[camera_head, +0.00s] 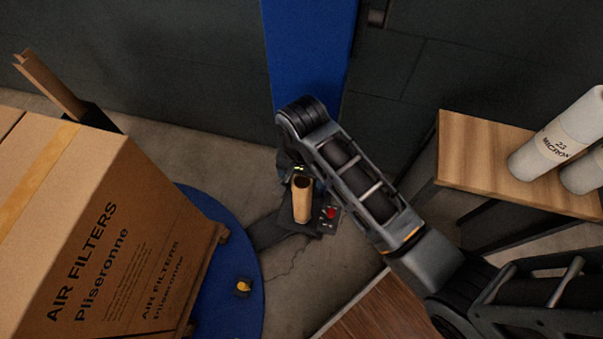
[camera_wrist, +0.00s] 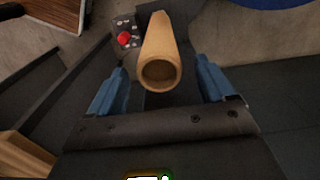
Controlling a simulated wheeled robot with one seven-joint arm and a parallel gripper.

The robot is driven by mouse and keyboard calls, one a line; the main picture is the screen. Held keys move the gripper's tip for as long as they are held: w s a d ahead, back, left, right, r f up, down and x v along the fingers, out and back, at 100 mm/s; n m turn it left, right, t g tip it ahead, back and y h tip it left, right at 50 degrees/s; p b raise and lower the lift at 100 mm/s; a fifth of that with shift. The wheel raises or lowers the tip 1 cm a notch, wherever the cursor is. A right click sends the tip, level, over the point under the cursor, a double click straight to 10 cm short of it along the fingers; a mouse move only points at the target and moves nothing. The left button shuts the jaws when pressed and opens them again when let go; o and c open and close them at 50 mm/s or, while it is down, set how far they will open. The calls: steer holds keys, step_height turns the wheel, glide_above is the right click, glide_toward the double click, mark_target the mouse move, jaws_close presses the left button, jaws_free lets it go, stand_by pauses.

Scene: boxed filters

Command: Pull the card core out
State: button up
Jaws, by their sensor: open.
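The card core (camera_head: 302,203) is a hollow tan cardboard tube, standing roughly upright beside a control box near the base of the blue mast. In the wrist view the card core (camera_wrist: 161,48) points its open end toward the camera. My gripper (camera_wrist: 161,68) is open, with one blue finger on each side of the tube's open end. Gaps show between the tube and both fingers in that view. In the head view my gripper is mostly hidden by my arm, just behind the tube's top. The tube's lower end is not clearly visible.
A control box with a red button (camera_head: 331,213) sits close beside the tube. The blue mast (camera_head: 308,55) rises behind. A large air filter carton (camera_head: 150,225) stands over a blue turntable (camera_head: 245,275) at left.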

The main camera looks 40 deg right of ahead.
steer(key=shift+f+b, duration=0.3)
steer(key=shift+f, duration=3.1)
steer(key=shift+c, duration=0.4)
steer(key=c, duration=1)
steer(key=shift+r+p, duration=4.05)
steer(key=shift+p, duration=0.25)
steer(key=shift+c, duration=0.2)
step_height(320, 180, up, 3)
steer(key=p, duration=0.2)
steer(key=shift+p, duration=0.4)
steer(key=shift+r, duration=2.95)
